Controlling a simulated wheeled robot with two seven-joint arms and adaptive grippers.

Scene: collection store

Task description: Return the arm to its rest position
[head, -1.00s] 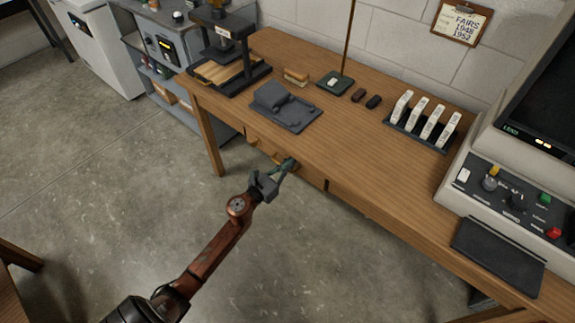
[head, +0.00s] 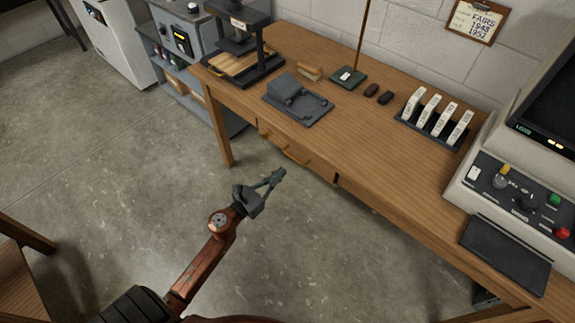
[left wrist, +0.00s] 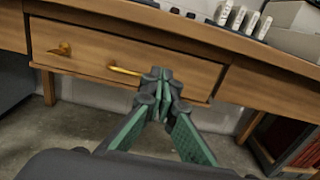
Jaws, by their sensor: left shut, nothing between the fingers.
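My left gripper (head: 277,175) is shut and empty, held over the open floor in front of the wooden desk (head: 330,135). In the left wrist view its closed fingertips (left wrist: 160,82) meet in front of the desk's drawer (left wrist: 110,62), with a gap between them and the drawer. The drawer looks shut and has a brass handle (left wrist: 125,70) and a second brass fitting (left wrist: 62,49) to its left. My right gripper is not in view.
On the desk stand a black press (head: 238,45), a grey tray-like block (head: 297,100), a rack of white upright pieces (head: 433,115) and a beige machine (head: 520,185). Another wooden table edge (head: 25,232) is at lower left. The floor between is clear.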

